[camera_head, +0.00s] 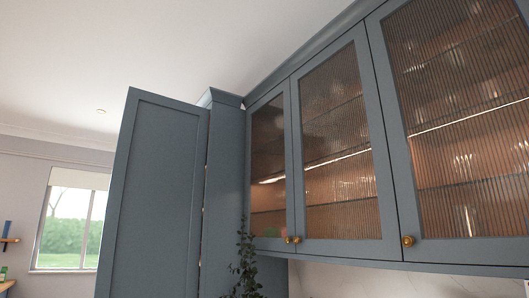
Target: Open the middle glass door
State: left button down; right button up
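Three blue-grey wall cabinet doors with ribbed glass panes run from the centre to the right. The middle glass door (335,150) is shut. Its brass knob is low near the edge beside the left glass door (268,170), where two brass knobs (292,240) sit close together. The right glass door (465,120) is also shut, with a brass knob (408,241) at its lower left corner. Lit shelves show dimly behind the glass. Neither of my grippers is in view.
A tall blue-grey panel door (155,195) stands to the left of the cabinets and appears swung open. A dark leafy plant (245,265) rises below the left glass door. A window (72,222) is at the far left. The space before the glass doors looks clear.

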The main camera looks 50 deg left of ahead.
aim_at(345, 195)
jog(key=u, duration=1.8)
jog(key=i, duration=0.95)
jog(key=u, duration=0.55)
